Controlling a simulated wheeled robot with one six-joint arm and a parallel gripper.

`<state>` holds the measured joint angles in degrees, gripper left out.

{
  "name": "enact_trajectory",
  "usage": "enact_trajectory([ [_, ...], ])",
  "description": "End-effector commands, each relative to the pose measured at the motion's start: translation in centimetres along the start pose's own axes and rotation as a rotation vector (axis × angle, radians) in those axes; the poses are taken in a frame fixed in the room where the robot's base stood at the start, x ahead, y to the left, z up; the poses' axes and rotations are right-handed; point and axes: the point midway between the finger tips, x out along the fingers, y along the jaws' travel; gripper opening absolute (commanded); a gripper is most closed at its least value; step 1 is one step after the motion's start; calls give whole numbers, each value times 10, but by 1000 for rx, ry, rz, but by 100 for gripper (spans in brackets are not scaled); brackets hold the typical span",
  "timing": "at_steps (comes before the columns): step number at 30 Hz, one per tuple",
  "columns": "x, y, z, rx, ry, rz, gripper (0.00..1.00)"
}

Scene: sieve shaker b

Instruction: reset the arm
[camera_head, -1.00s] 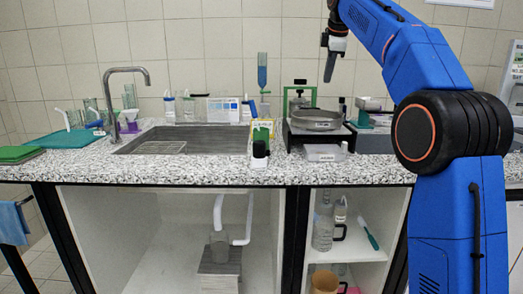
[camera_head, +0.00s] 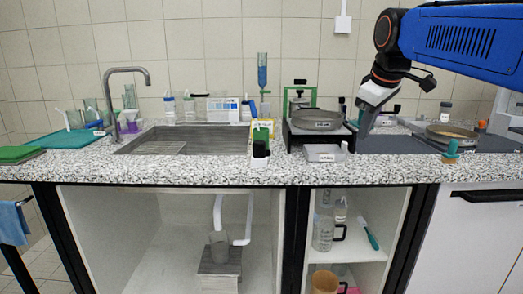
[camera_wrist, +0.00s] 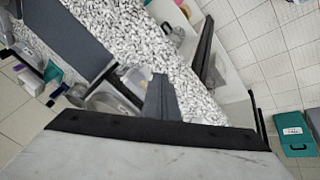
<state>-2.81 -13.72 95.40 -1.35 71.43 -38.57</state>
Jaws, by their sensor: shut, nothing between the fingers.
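My arm reaches in from the upper right of the head view, with its forearm nearly level. My gripper (camera_head: 364,134) points down, shut and empty, over the dark grey area of the counter right of the sieve shaker (camera_head: 316,122). Its dark fingers look close to the counter, but I cannot tell whether they touch it. In the wrist view the gripper's dark finger (camera_wrist: 161,98) points at the speckled counter, which is seen tilted. The sieve shaker holds a round metal pan on a dark base.
The sink (camera_head: 185,140) is at left. The wrist view shows a green case (camera_wrist: 297,132) on the floor.

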Motion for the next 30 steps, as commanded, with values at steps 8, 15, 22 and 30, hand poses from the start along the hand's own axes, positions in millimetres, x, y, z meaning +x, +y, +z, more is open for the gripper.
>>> enact_trajectory([
  [8, 28, -72, 94, 227, -15, -10, 0],
  [15, 65, -138, 177, 425, -29, -16, 0],
  [22, 108, -200, 252, 606, -44, -19, 0],
  [30, 137, -237, 296, 714, -52, -20, 0],
])
